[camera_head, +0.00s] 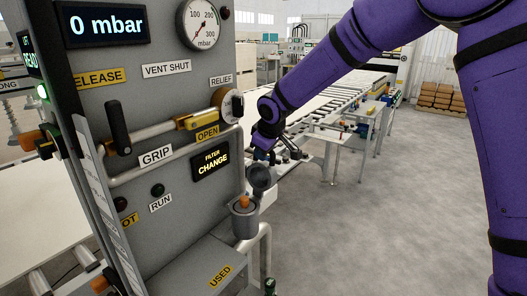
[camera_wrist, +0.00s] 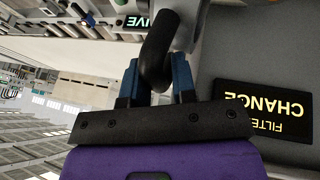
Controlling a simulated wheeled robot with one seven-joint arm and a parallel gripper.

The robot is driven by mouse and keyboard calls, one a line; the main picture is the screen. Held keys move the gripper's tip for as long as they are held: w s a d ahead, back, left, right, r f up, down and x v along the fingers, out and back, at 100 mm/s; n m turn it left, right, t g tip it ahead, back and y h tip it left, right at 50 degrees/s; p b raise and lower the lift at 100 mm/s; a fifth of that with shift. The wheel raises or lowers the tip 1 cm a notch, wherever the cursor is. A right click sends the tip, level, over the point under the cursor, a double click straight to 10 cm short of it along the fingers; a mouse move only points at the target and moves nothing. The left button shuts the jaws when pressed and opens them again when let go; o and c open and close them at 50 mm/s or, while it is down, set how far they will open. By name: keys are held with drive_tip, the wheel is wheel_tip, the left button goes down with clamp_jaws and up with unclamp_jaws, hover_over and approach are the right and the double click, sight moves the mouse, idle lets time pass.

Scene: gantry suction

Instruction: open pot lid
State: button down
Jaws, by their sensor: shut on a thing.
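The grey filter pot (camera_head: 244,224) is fixed at the lower right corner of the grey panel, with an orange-topped thing (camera_head: 243,201) in its mouth. A dark round lid (camera_head: 262,179) stands tilted up, off the mouth, at the pot's far right side. My gripper (camera_head: 264,157) is just above the lid. In the wrist view, the blue fingers of my gripper (camera_wrist: 157,78) are shut on a black curved handle (camera_wrist: 160,45). The join between handle and lid is hidden.
The grey panel (camera_head: 174,98) with gauge, levers and a lit "FILTER CHANGE" display (camera_head: 210,162) is close on the left. A grey "USED" box (camera_head: 190,268) is below. A roller conveyor (camera_head: 335,95) is behind my arm. The floor at right is clear.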

drive_tip(key=shift+d+f, duration=0.1)
drive_tip(key=shift+f, duration=0.05)
drive_tip(key=c, duration=1.1)
unclamp_jaws()
drive_tip(key=shift+o, duration=0.2)
drive_tip(key=shift+s+r, duration=0.15)
drive_tip(key=shift+r, duration=0.1)
drive_tip(key=v, duration=1)
drive_tip(key=shift+r, duration=0.25)
